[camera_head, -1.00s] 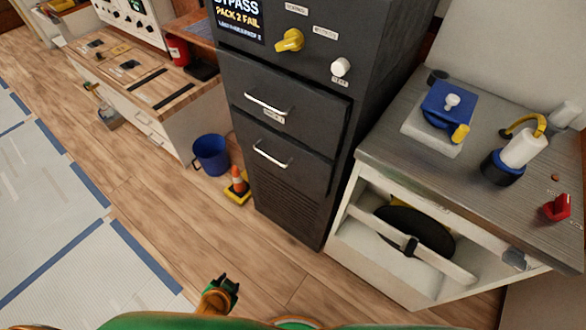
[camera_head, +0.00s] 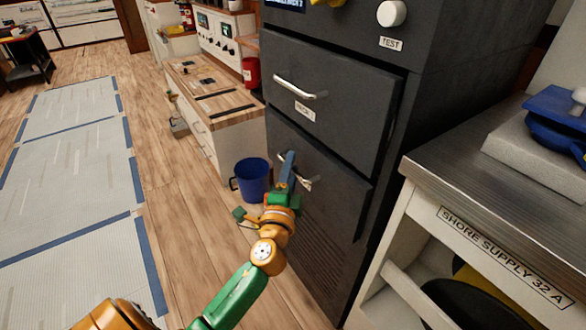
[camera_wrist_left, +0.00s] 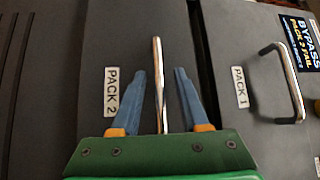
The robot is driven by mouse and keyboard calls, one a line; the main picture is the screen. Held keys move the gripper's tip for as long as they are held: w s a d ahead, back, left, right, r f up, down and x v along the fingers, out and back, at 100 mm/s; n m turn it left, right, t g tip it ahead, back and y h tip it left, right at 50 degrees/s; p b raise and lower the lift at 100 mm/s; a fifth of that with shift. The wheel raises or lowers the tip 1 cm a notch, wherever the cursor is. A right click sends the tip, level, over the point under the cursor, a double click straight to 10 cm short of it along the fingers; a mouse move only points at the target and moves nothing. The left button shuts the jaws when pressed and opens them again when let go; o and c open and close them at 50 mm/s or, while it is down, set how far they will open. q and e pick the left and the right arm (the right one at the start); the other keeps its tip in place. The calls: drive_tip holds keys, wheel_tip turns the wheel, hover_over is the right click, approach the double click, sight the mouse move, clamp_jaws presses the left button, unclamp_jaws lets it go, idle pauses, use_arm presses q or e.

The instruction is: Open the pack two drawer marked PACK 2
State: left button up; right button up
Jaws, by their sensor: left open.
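In the left wrist view the blue fingers of my left gripper (camera_wrist_left: 166,72) are open, one on each side of the handle, with gaps on both sides. My right gripper is not in view.
The PACK 1 drawer (camera_head: 335,105) sits just above, with its own handle (camera_head: 299,88). A metal-topped bench (camera_head: 470,165) stands close on the right. The wooden floor (camera_head: 185,220) at left is open.

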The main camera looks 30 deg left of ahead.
use_arm(q)
clamp_jaws()
idle(1.4)
